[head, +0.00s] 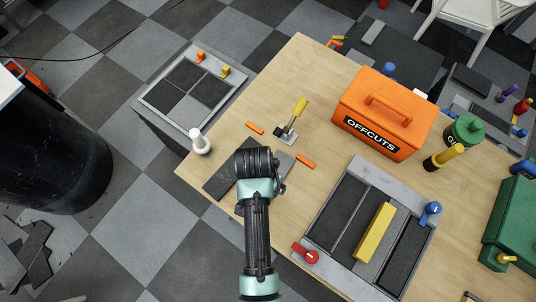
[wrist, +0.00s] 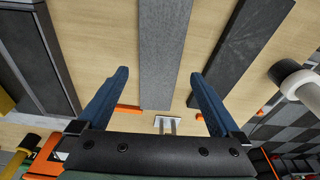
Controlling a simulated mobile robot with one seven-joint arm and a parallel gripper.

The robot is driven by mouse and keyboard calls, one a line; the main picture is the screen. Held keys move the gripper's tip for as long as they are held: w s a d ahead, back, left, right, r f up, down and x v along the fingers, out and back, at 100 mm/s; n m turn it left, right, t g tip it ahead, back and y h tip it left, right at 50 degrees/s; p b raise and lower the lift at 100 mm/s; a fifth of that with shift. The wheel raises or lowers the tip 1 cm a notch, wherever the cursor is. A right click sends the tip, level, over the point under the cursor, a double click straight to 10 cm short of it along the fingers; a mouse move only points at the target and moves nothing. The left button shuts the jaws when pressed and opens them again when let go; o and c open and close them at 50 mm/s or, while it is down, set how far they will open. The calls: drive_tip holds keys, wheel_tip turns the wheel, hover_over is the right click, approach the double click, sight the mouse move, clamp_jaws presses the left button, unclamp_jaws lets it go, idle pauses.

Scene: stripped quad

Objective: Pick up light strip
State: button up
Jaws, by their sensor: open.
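The light strip (wrist: 162,50) is a flat light grey bar on the wooden table (head: 330,90). In the wrist view it runs from the top edge down between the fingers of my gripper (wrist: 160,76). One blue finger is on each side, with a gap to the strip on both sides. My gripper is open and empty above the strip. In the head view my wrist hides most of the strip, and my fingertips are hidden too. A dark strip (wrist: 235,55) lies beside it, to its right in the wrist view.
A clamp with a yellow handle (head: 299,108) stands near the strip's end, between two small orange pieces (head: 255,128) (head: 306,161). A grey tray (head: 357,169) with dark bars and a yellow bar lies to the right. An orange OFFCUTS box (head: 405,112) stands behind. A white-topped knob (head: 200,142) is left.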

drive_tip(key=shift+w+d+f, duration=0.1)
drive_tip(key=shift+w+f, duration=0.05)
drive_tip(key=shift+f, duration=0.7)
drive_tip(key=shift+w+d+f, duration=0.1)
drive_tip(key=shift+f, duration=0.75)
drive_tip(key=c, duration=1.4)
